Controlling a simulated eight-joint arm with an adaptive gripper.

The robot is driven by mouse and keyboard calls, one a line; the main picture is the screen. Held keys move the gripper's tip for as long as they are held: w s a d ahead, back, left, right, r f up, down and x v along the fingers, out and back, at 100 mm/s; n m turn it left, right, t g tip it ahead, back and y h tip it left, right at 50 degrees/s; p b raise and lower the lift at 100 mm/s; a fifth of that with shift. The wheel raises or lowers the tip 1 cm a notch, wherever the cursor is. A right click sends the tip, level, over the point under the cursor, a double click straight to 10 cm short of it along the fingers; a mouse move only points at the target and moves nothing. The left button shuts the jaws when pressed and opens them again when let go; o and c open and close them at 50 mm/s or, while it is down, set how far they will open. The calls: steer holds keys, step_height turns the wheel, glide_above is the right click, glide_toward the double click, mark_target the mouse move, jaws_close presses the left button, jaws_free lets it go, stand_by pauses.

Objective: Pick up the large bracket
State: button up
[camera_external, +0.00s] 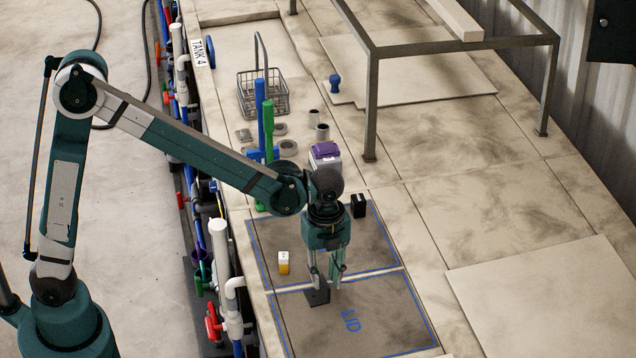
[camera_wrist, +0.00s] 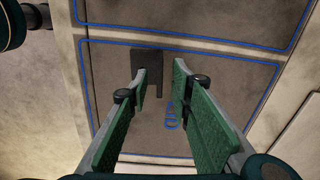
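A dark grey bracket (camera_external: 318,297) lies on the grey panel marked LID. It also shows in the wrist view (camera_wrist: 148,58), as a flat dark plate with a narrow leg reaching down. My gripper (camera_external: 325,284) points down just over the bracket. In the wrist view my gripper (camera_wrist: 160,74) has its two green fingers apart, with the bracket's narrow leg showing in the gap. The wide part of the bracket lies beyond the fingertips, and the left finger covers some of its edge. I cannot tell whether the fingers touch it.
A small yellow and white block (camera_external: 284,262) and a black block (camera_external: 358,205) sit nearby. A purple-topped container (camera_external: 325,157), green and blue upright tools and a wire basket (camera_external: 263,95) stand farther back. A metal frame (camera_external: 371,105) rises at upper right. Pipes and valves line the left edge.

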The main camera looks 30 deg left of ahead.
mark_target(325, 281)
steer(key=shift+f, duration=1.65)
jaws_close()
